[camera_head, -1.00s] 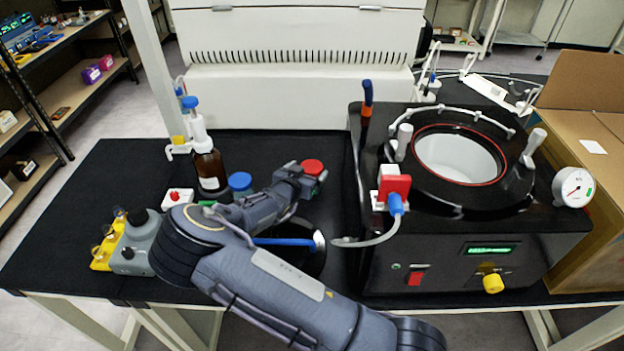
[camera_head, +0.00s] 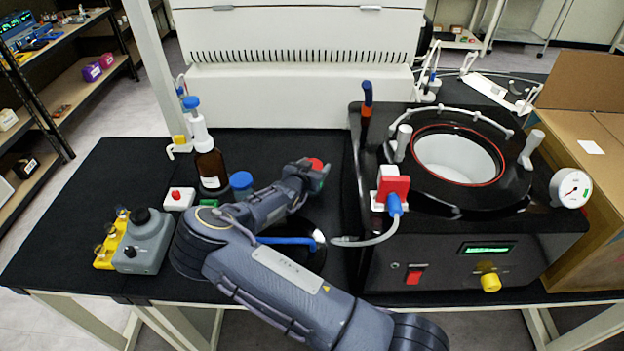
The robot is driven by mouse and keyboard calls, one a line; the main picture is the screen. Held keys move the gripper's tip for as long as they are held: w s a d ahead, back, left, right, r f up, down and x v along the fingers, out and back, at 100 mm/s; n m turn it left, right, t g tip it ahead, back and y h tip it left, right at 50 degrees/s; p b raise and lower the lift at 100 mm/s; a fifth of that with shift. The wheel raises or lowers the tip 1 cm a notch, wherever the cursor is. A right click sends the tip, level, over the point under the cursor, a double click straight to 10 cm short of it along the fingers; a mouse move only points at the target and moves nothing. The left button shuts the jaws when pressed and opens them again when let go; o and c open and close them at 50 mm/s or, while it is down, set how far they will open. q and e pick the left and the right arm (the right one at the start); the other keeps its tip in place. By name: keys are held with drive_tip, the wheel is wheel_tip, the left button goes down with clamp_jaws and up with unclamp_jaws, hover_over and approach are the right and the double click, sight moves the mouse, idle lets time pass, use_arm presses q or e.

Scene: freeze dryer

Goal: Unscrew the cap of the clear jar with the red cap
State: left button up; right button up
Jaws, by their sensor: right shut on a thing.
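The red cap (camera_head: 315,163) of the jar shows past the tip of my right gripper (camera_head: 312,176), left of the freeze dryer. My right arm comes in from the lower right and reaches across the front of the table. The gripper is shut on the red cap, and its fingers and wrist cover part of it. The clear body of the jar is hidden behind the gripper, so I cannot tell whether cap and jar touch. My left gripper is not in view.
The black freeze dryer (camera_head: 440,250) stands close on the right. A brown bottle (camera_head: 211,170), a blue-capped jar (camera_head: 241,181), a red-button box (camera_head: 178,198) and a grey device (camera_head: 146,240) stand on the left. A dark round thing with a blue handle (camera_head: 285,240) lies partly under my arm.

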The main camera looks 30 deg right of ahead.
drive_tip(key=shift+c, duration=0.7)
drive_tip(key=shift+r, duration=0.15)
drive_tip(key=shift+r, duration=0.25)
wheel_tip(320, 180, up, 2)
drive_tip(key=shift+r, duration=0.1)
drive_tip(key=s+a+r, duration=0.1)
drive_tip(key=r, duration=0.1)
drive_tip(key=s+a+r, duration=0.2)
drive_tip(key=r, duration=0.1)
drive_tip(key=shift+s+r, duration=0.2)
drive_tip(key=shift+r, duration=0.1)
drive_tip(key=shift+s+a+r, duration=0.75)
drive_tip(key=shift+s+a, duration=0.2)
drive_tip(key=shift+s, duration=0.3)
drive_tip(key=shift+s+a+r, duration=0.75)
drive_tip(key=shift+s+a, duration=0.25)
drive_tip(key=shift+s, duration=0.3)
drive_tip(key=shift+s+a+r, duration=0.75)
drive_tip(key=shift+s+a, duration=0.2)
drive_tip(key=shift+s, duration=0.3)
